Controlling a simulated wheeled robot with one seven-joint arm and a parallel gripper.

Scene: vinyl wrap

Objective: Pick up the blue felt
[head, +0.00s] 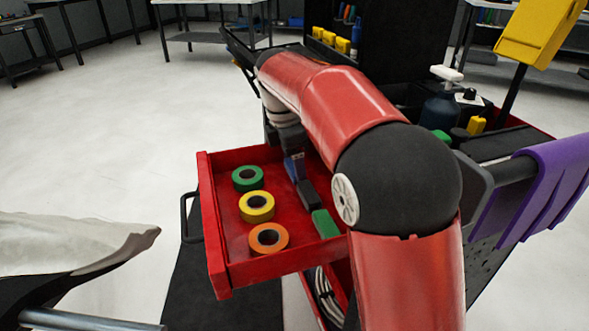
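A small blue piece (294,168), which looks like the blue felt, shows in the open red drawer (222,245), at the far end of a row with a black block (307,193) and a green block (325,223). My red arm reaches over the drawer from the right. My gripper (290,148) points down at the blue piece, directly above it or touching it; I cannot tell which. Its fingers are small, dark and partly hidden, so whether they are open or shut on the piece does not show.
Green (248,178), yellow (257,206) and orange (268,239) tape rolls lie left of the blocks in the drawer. The cart top holds a spray bottle (441,105); purple cloth (535,195) hangs at right. A pale sheet (65,245) is at lower left.

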